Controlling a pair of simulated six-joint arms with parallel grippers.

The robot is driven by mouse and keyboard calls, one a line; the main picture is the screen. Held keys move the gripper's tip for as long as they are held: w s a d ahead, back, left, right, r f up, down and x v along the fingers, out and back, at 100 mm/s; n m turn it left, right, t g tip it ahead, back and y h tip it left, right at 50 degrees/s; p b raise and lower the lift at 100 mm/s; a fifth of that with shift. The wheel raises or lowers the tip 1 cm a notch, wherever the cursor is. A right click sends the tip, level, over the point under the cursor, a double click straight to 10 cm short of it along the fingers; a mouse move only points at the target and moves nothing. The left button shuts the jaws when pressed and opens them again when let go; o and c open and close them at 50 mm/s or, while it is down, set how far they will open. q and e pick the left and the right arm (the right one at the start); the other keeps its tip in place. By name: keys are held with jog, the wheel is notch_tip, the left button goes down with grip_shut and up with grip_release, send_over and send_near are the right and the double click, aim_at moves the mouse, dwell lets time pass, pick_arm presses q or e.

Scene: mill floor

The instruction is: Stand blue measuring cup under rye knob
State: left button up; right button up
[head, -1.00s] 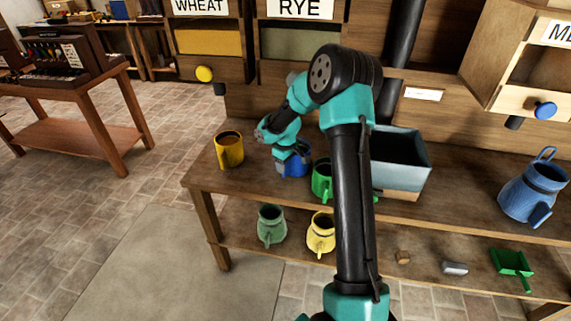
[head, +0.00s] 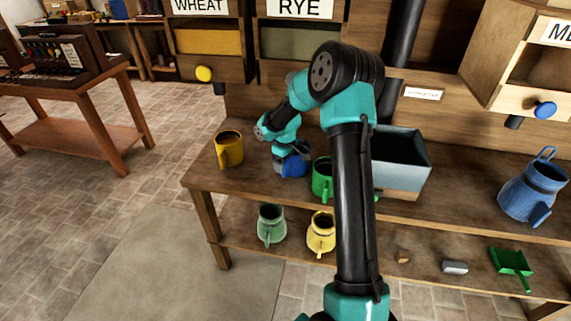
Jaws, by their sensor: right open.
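The blue measuring cup (head: 296,168) stands on the table's upper top, between a yellow cup (head: 229,150) and a green cup (head: 321,178). My right gripper (head: 284,161) is open at the blue cup and covers part of it; whether it touches the cup I cannot tell. The RYE bin (head: 300,42) is on the wall behind, above the cup. The rye knob cannot be made out clearly behind my right arm. My left gripper is not in view.
A grey-blue open box (head: 405,178) stands right of my arm, and a blue jug (head: 533,190) farther right. The lower shelf holds a green jug (head: 270,226), a yellow jug (head: 320,234) and a green scoop (head: 511,262). A yellow knob (head: 204,74) is under WHEAT.

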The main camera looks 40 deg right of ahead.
notch_tip(320, 180, up, 6)
jog(key=shift+r, duration=0.2)
jog(key=shift+w+d+r, duration=0.1)
jog(key=shift+d+r, duration=0.05)
jog(key=shift+r, duration=0.4)
jog(key=shift+f, duration=0.1)
notch_tip(320, 180, down, 8)
jog(key=shift+f, duration=0.15)
dwell(0.3)
